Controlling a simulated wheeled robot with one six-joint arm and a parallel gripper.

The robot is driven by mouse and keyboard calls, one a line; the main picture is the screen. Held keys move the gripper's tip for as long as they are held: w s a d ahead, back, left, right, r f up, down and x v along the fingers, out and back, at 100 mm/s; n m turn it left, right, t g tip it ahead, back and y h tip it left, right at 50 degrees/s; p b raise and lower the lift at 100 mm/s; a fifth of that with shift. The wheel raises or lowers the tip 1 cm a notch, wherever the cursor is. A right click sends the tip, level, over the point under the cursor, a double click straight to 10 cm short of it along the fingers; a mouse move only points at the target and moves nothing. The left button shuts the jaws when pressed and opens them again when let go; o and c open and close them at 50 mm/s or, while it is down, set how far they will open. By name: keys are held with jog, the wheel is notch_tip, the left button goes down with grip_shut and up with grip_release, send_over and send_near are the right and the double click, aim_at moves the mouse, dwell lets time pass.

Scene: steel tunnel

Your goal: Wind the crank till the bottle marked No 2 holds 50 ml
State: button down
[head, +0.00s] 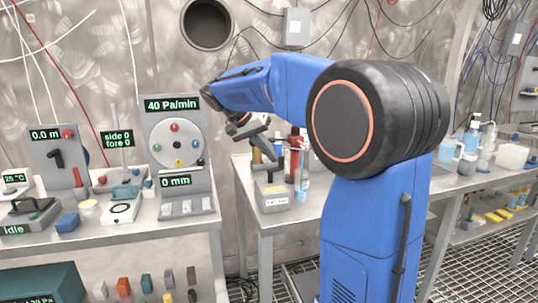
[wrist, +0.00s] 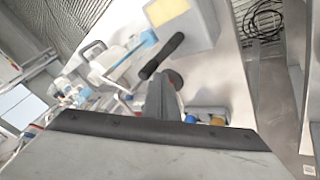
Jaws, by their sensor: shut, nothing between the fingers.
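My gripper (head: 266,158) is shut and empty, pointing down over the second bench in the head view. Its grey closed fingers (wrist: 163,98) show in the wrist view. A black handle (wrist: 161,56) lies just beyond the fingertips there, and may be the crank's grip. I cannot tell whether they touch. A grey box with a white label (head: 276,201) stands below my gripper. I cannot read a No 2 mark or a liquid level in either view.
The left bench (head: 135,229) carries a panel with coloured knobs (head: 176,136) and several small instruments. My arm hides the middle of the right bench. Jugs and bottles (head: 468,140) stand at far right.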

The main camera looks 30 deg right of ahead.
jog(key=shift+s+d, duration=0.25)
jog(key=shift+d, duration=0.1)
dwell(0.5)
jog(key=shift+w, duration=0.1)
